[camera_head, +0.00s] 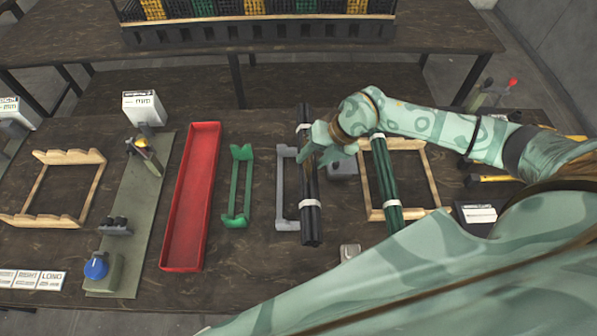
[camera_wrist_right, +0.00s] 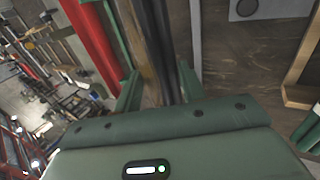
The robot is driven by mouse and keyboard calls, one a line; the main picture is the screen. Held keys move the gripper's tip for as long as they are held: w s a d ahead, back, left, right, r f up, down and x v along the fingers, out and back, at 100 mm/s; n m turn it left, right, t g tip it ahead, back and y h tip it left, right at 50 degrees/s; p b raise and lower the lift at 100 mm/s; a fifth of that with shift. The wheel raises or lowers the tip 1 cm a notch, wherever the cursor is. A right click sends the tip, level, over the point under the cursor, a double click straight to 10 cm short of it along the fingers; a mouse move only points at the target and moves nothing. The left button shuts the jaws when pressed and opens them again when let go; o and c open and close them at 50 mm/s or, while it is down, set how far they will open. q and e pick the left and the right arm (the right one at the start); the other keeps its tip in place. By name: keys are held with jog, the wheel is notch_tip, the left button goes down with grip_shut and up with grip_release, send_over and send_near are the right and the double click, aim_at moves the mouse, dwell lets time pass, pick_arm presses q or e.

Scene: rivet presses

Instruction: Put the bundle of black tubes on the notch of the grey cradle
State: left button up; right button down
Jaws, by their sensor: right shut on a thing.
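The bundle of black tubes (camera_head: 311,213) has a white band and points away from me in the head view. My right gripper (camera_head: 318,154) is shut on it near its far half; the wrist view shows the dark tubes (camera_wrist_right: 158,40) between the two fingers (camera_wrist_right: 160,88). The grey cradle (camera_head: 280,190) is on the table just left of the bundle in the head view. The bundle covers the cradle's right side, so its notches there are hidden. I cannot tell whether bundle and cradle touch. My left gripper is not in view.
A green cradle (camera_head: 229,205) and a red tray (camera_head: 188,205) are on the left. Dark green tubes (camera_head: 384,180) lie across a wooden frame (camera_head: 432,180) on the right, under my right arm.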

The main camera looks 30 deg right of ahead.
aim_at(315, 158)
jog(key=x, duration=0.2)
jog(key=b+x, duration=0.1)
jog(key=x, duration=0.2)
jog(key=shift+w+r, duration=0.15)
jog(key=shift+w, duration=0.25)
jog(key=f, duration=0.2)
jog(key=f+b, duration=0.1)
jog(key=f, duration=0.1)
jog(key=shift+w+a, duration=0.25)
jog(key=shift+a, duration=0.1)
jog(key=c, duration=0.8)
grip_release()
jog(key=shift+s, duration=0.1)
jog(key=shift+d+r, duration=0.1)
jog(key=shift+r, duration=0.05)
jog(key=p+v, duration=0.2)
jog(key=v, duration=0.9)
jog(key=shift+d+r+p, duration=0.2)
jog(key=shift+r+p, duration=0.1)
jog(key=shift+r, duration=0.05)
